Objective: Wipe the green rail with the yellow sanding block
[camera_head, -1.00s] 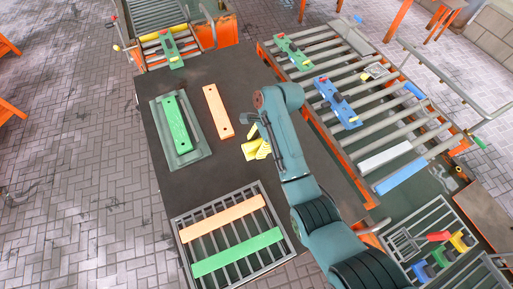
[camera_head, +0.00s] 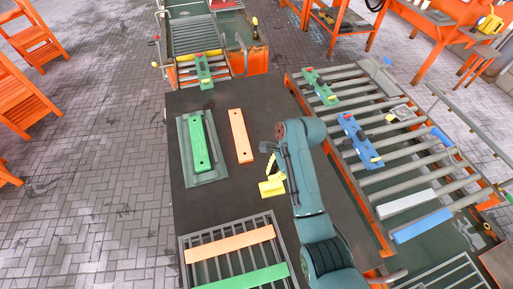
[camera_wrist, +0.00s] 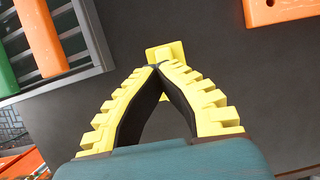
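The green rail (camera_head: 202,140), a long bar with end holes, lies in a grey-green tray (camera_head: 209,182) on the dark table. The yellow sanding block (camera_head: 271,188) is right of it and nearer, past the orange rail. My gripper (camera_head: 272,173), with ridged yellow fingers, points down at the block. In the wrist view, the fingertips of my gripper (camera_wrist: 160,66) come together at the middle of the sanding block (camera_wrist: 163,52). They look shut on its upper part, though the fingers hide the contact. I cannot tell whether the block touches the table.
An orange rail (camera_head: 240,136) lies between the green rail and the block. A slatted rack (camera_head: 184,256) at the near edge holds an orange bar (camera_head: 230,244) and a green bar (camera_head: 245,278). Roller conveyors stand at the right (camera_head: 398,165) and far end (camera_head: 200,40). Bare table surrounds the block.

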